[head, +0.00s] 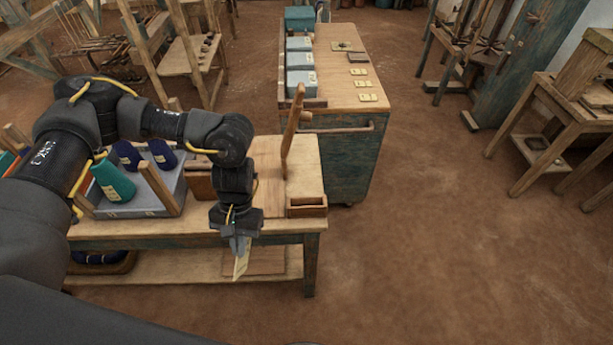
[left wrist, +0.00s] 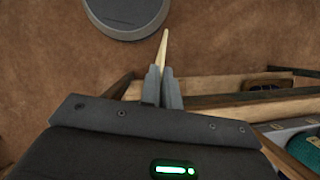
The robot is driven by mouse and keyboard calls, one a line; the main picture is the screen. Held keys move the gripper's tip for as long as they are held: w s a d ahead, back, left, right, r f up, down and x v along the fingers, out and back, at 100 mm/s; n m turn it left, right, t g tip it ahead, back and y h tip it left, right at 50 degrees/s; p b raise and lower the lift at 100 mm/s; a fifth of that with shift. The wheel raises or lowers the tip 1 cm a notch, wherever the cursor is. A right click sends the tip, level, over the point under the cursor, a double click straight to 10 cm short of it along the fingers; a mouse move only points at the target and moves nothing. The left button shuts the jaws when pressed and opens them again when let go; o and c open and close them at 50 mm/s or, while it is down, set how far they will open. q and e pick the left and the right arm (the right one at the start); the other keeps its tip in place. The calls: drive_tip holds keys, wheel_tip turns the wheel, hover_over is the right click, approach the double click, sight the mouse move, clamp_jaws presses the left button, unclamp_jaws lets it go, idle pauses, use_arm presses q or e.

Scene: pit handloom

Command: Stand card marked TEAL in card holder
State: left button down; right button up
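My left gripper (head: 241,243) points down, just in front of the workbench's front edge. It is shut on a thin pale card (head: 241,263), which hangs below the fingers and slants a little. The card also shows edge-on in the left wrist view (left wrist: 162,47), between the fingertips of the gripper (left wrist: 163,82). Its marking cannot be read. A small open wooden box (head: 307,208) sits at the bench's front right corner, to the right of the gripper; I cannot tell whether it is the card holder. My right gripper is out of view.
The workbench (head: 285,239) carries a grey tray (head: 150,205) with a teal cone (head: 112,181) and dark blue cones (head: 162,153). A wooden upright (head: 293,120) rises near the box. Behind stands a cart (head: 333,48) with grey bins and several small yellow cards.

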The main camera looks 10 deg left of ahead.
use_arm(q)
drive_tip(key=w+d+r+m+t+h+p, duration=0.1)
drive_tip(key=w+d+r+m+t+p, duration=0.1)
drive_tip(key=w+d+m+t+p, duration=0.25)
drive_tip(key=w+d+r+m+t+p, duration=0.1)
drive_tip(key=w+d+r+m+p, duration=0.15)
drive_tip(key=w+d+m, duration=0.45)
drive_tip(key=w+a+m+h+p, duration=0.3)
drive_tip(key=w+h+p, duration=0.1)
drive_tip(key=w, duration=0.3)
drive_tip(key=shift+a+m+h, duration=0.2)
drive_tip(key=shift+m+h, duration=0.15)
drive_tip(key=shift+h, duration=0.05)
drive_tip(key=shift+w+f, duration=0.1)
drive_tip(key=shift+f, duration=0.1)
drive_tip(key=shift+t, duration=0.25)
drive_tip(key=shift+s+a+f+b, duration=0.1)
drive_tip(key=shift+s+f+b, duration=0.1)
drive_tip(key=shift+f+b, duration=1.05)
drive_tip(key=shift+s+f+b, duration=0.2)
drive_tip(key=shift+f+b, duration=0.9)
drive_tip(key=shift+b, duration=0.15)
drive_tip(key=shift+f+b, duration=0.5)
drive_tip(key=shift+f, duration=0.35)
